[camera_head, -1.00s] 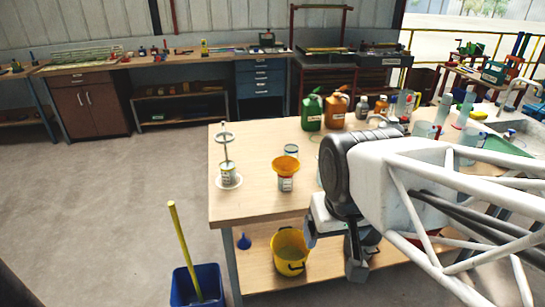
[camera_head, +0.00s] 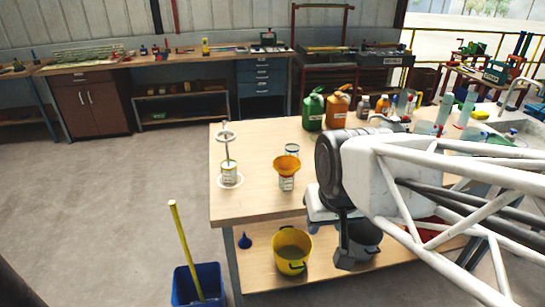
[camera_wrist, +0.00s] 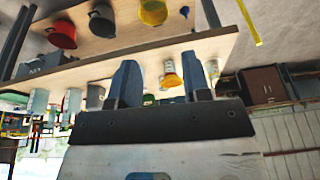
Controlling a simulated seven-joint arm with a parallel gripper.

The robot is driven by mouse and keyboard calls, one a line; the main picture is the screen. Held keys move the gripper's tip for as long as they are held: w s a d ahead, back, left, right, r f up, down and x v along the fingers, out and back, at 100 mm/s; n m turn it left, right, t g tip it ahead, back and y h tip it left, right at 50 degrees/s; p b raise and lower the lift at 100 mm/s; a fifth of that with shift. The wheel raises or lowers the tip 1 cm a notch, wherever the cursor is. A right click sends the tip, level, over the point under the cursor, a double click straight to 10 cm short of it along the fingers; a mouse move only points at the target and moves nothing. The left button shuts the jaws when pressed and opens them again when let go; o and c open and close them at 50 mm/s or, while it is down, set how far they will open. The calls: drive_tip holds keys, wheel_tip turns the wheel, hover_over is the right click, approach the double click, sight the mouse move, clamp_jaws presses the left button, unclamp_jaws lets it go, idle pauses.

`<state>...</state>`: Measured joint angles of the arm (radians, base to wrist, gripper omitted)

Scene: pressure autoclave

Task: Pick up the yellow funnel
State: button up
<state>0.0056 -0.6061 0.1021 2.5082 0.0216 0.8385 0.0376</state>
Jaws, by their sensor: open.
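The yellow-orange funnel (camera_head: 287,163) sits upright in the mouth of a small labelled container (camera_head: 287,184) near the front of the wooden table (camera_head: 250,206). The wrist view is upside down. There the funnel (camera_wrist: 172,80) shows between the two dark fingers of my gripper (camera_wrist: 161,78), nearer the right finger, beyond the tips and not touched. The fingers are apart and empty.
A can with a ring stand (camera_head: 229,172) is left of the funnel, and a glass jar (camera_head: 292,150) is just behind it. Green (camera_head: 313,110) and orange (camera_head: 338,108) jugs stand farther back. A yellow bucket (camera_head: 291,262) is on the lower shelf. The front left tabletop is clear.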

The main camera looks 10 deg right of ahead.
drive_tip(key=w+f+m+t, duration=0.2)
drive_tip(key=w+f+t, duration=0.1)
drive_tip(key=w, duration=0.8)
drive_tip(key=w+f+m+t, duration=0.2)
drive_tip(key=w+f+t, duration=0.1)
drive_tip(key=w, duration=0.7)
drive_tip(key=m+t+h, duration=0.4)
drive_tip(key=m, duration=0.2)
approach(296, 164)
drive_tip(key=shift+s+a, duration=0.25)
drive_tip(key=shift+s, duration=0.05)
drive_tip(key=shift+w, duration=0.1)
drive_tip(key=shift+x, duration=1.2)
drive_tip(key=shift+x, duration=2.6)
drive_tip(key=shift+d+r, duration=0.1)
drive_tip(key=shift+r, duration=0.05)
clamp_jaws()
